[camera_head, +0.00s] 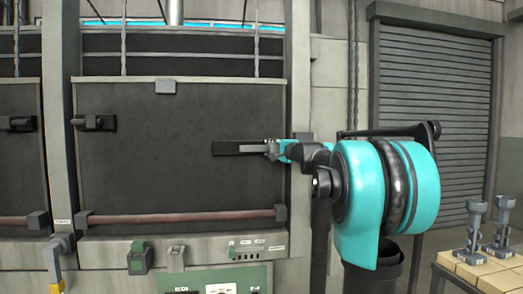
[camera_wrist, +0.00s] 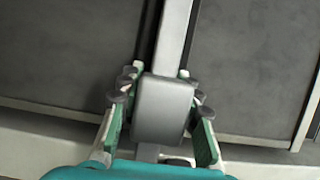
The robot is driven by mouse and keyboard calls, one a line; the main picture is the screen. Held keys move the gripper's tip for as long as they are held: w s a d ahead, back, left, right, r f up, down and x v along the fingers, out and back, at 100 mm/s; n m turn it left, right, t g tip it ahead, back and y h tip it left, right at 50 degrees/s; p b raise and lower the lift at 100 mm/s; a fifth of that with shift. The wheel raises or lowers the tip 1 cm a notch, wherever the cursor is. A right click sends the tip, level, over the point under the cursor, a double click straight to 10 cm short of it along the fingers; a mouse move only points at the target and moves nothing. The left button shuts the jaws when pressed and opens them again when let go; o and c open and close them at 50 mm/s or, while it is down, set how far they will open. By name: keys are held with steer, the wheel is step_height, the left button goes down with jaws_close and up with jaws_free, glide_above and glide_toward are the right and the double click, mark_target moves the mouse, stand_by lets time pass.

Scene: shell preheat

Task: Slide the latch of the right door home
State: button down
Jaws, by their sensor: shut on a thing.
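The right door is a large dark panel (camera_head: 180,185) in a pale frame. Its latch has a dark mounting plate (camera_head: 225,147) near the door's right edge and a light grey bar (camera_head: 253,148) lying along it. In the wrist view the latch's bar (camera_wrist: 174,35) runs up from a grey block (camera_wrist: 163,108), which sits by the edge between door and frame. My gripper (camera_head: 273,149) reaches in from the right; in the wrist view its fingers (camera_wrist: 160,95) are shut around the block, one on each side. The latch's far end is hidden behind the gripper in the head view.
A second dark latch (camera_head: 95,122) is at the door's upper left. A reddish bar (camera_head: 180,217) crosses the door's bottom above a control panel (camera_head: 215,280). A table (camera_head: 480,275) with metal parts (camera_head: 472,235) stands at the lower right, before a roller shutter (camera_head: 435,110).

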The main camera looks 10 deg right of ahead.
steer(key=shift+d, duration=0.2)
steer(key=c, duration=1.2)
jaws_free()
steer(key=shift+d, duration=0.15)
steer(key=shift+o, duration=0.8)
steer(key=v, duration=1.2)
